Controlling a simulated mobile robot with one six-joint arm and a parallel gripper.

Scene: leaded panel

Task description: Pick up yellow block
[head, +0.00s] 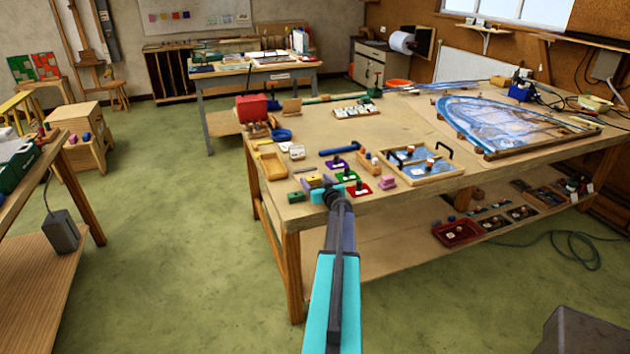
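My gripper (322,191) is at the near left edge of the large wooden workbench, at the end of my teal and grey arm. It is small and seen from behind, so I cannot tell whether its fingers are open or shut. Just beyond it is a small patch of yellow and purple (314,181), which may be the yellow block. The gripper partly covers this spot, and I cannot tell whether they touch.
Close by are a green block (295,197), a pink block (387,183), and dark knobbed pieces on coloured squares. A yellowish tray (263,168) lies to the left. A framed blue tray (435,176) and a large leaded panel (515,125) lie right.

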